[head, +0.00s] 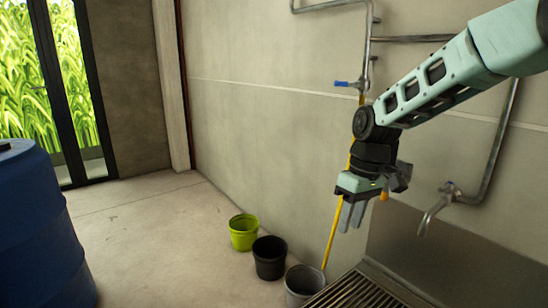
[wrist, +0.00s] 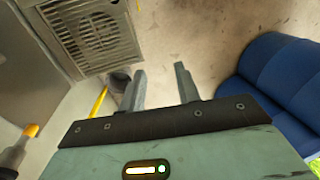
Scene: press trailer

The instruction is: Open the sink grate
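The sink grate (head: 359,292) is a dark slatted metal grate at the bottom right of the head view, cut off by the frame edge. It lies flat over the sink. In the wrist view the grate (wrist: 95,36) shows at the upper left with a round patterned part among its slats. My gripper (head: 351,216) hangs above and beyond the grate in the head view, fingers pointing down. In the wrist view its two fingers (wrist: 160,88) stand apart with nothing between them. The gripper does not touch the grate.
A metal tap (head: 432,212) and pipes are on the wall at right. Green (head: 243,232), black (head: 270,258) and grey (head: 303,284) buckets stand on the floor. A blue barrel (head: 40,230) is at left. The middle floor is clear.

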